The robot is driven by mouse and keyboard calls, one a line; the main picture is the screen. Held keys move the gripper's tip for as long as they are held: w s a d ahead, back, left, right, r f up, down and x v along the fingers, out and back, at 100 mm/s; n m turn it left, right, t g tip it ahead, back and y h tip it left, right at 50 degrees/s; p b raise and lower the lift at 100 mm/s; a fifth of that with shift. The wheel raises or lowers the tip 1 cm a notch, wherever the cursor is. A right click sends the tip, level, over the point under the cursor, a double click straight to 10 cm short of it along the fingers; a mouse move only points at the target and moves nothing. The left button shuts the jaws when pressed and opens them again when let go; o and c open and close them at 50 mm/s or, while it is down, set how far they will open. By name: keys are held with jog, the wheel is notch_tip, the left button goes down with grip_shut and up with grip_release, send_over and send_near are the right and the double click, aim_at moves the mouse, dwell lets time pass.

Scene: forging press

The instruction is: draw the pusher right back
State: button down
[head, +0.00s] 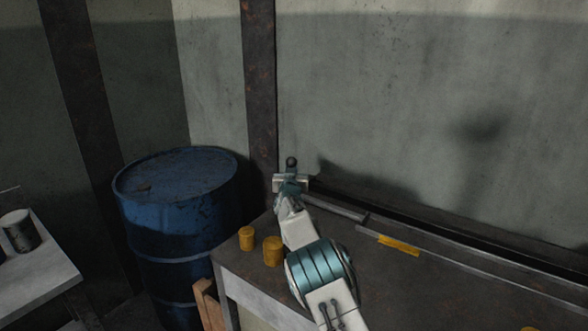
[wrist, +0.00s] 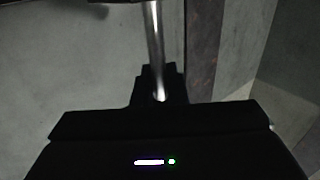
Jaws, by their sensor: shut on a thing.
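The pusher shows as a dark round knob (head: 291,163) standing just above my gripper (head: 291,182), with a grey bar (head: 337,208) running from there to the right along the bench by the wall. My gripper is shut on the pusher's handle at the left end of the bench. In the wrist view a shiny metal rod (wrist: 154,45) runs down into the dark jaws (wrist: 160,95). The jaws hide where the handle meets the bar.
The bench (head: 375,285) carries a long dark rail (head: 450,235), a yellow strip (head: 398,244) and two yellow cylinders, one smaller (head: 246,238), one larger (head: 272,250). A blue drum (head: 178,225) stands left of the bench. A wall is close behind.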

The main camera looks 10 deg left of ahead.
jog(key=shift+a+r, duration=0.2)
jog(key=shift+r, duration=0.1)
jog(key=c, duration=1.6)
grip_release()
jog(key=shift+a+f, duration=0.1)
jog(key=shift+o, duration=0.2)
jog(key=shift+a+f, duration=0.1)
jog(key=shift+w+d, duration=0.1)
jog(key=shift+d, duration=0.15)
jog(key=shift+s+f, duration=0.1)
jog(key=shift+s, duration=0.1)
jog(key=s+d+b, duration=0.2)
jog(key=s+b, duration=0.1)
jog(key=s, duration=0.8)
jog(key=shift+s+d, duration=0.15)
jog(key=shift+s, duration=0.1)
